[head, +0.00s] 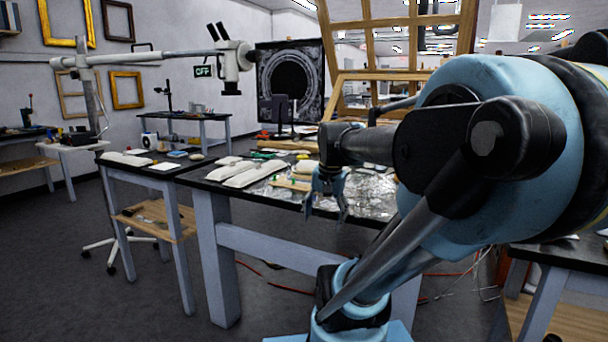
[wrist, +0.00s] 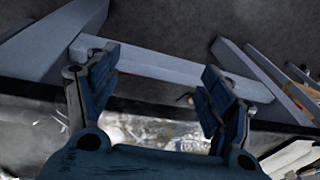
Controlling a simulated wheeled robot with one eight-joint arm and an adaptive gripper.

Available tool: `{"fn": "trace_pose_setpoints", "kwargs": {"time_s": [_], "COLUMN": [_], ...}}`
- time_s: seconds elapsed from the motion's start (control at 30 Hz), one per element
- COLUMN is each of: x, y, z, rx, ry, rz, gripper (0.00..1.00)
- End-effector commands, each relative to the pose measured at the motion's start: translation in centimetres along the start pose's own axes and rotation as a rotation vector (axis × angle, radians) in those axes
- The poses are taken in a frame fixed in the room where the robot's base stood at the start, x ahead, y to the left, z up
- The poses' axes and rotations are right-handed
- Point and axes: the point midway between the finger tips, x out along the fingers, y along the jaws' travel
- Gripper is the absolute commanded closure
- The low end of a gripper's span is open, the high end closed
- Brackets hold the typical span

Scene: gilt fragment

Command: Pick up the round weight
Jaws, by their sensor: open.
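My gripper (head: 327,206) hangs at the front edge of the workbench in the head view, its fingers pointing down. In the wrist view my gripper (wrist: 155,88) shows two blue fingers spread apart with nothing between them. Between and beyond them are the bench's dark edge, its grey-blue frame and the floor. I cannot make out a round weight in either view. My arm and gripper hide part of the bench top.
The workbench (head: 212,186) carries white padded rolls (head: 254,173), small tools and crumpled shiny sheeting (head: 372,196). A microscope arm (head: 150,58) reaches over from the left. Floor (head: 130,305) in front left is clear.

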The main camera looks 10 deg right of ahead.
Motion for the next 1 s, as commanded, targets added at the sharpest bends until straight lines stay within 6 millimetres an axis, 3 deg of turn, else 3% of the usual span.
{"fn": "trace_pose_setpoints", "kwargs": {"time_s": [0.2,0.5,0.8,1.0], "x": [-5.5,-11.1,-14.7,-15.7], "y": [-4.1,-9.1,-13.2,-14.7], "z": [-7.0,-16.8,-26.6,-31.0], "rx": [0.367,0.873,1.365,1.593], "ry": [-0.03,-0.082,-0.145,-0.177], "rz": [-0.021,-0.037,-0.032,-0.023], "gripper": [0.26,0.26,0.26,0.26]}}
